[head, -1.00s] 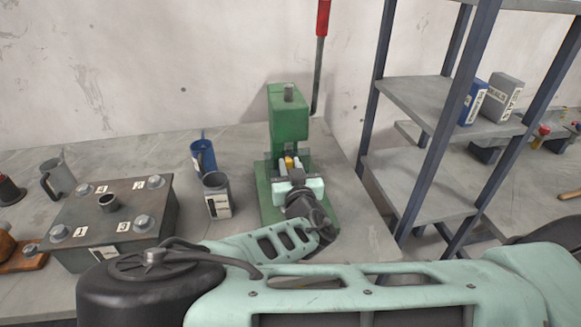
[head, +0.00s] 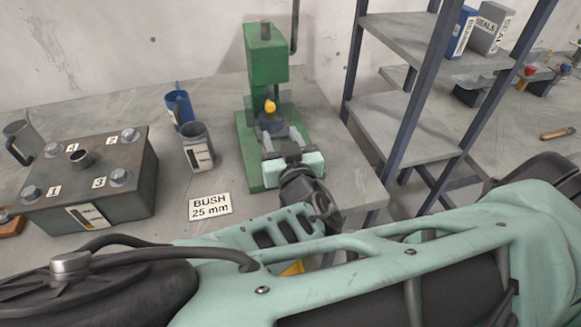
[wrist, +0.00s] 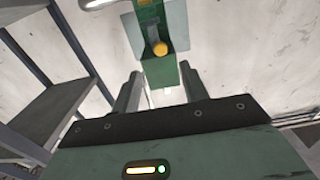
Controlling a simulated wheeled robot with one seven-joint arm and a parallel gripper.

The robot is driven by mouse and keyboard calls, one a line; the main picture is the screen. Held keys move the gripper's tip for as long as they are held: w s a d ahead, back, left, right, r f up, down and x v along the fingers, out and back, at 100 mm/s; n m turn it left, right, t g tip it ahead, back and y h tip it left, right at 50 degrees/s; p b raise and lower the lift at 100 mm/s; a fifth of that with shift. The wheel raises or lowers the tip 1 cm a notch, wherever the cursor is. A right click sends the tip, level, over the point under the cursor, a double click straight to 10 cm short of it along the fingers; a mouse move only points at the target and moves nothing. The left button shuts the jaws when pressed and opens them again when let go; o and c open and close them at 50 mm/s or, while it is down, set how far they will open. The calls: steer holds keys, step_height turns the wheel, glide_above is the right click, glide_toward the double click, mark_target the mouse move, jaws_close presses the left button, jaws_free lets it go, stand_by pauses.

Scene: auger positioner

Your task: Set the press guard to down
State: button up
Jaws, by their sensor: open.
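The green press (head: 262,60) stands on the bench by the wall; it also shows in the wrist view (wrist: 160,72). Its guard is a see-through panel (head: 286,106) across the front, with a yellow knob (head: 270,105) on it. In the wrist view the panel (wrist: 178,25) and knob (wrist: 160,48) are at the top centre. My gripper (head: 281,137) points at the press from the front, its fingers apart with nothing between them. In the wrist view the fingers (wrist: 160,85) are on either side below the knob, apart from it.
The press's lever (head: 295,25) rises behind it. A shelf rack (head: 385,110) stands close on the right. A blue mug (head: 178,108), a grey container (head: 197,148), a battery-like box (head: 90,180) and a BUSH 25 mm label (head: 210,206) are on the left.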

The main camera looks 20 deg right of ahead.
steer(key=s+a+p, duration=0.1)
steer(key=s+p, duration=0.3)
steer(key=s, duration=0.3)
steer(key=shift+s, duration=0.2)
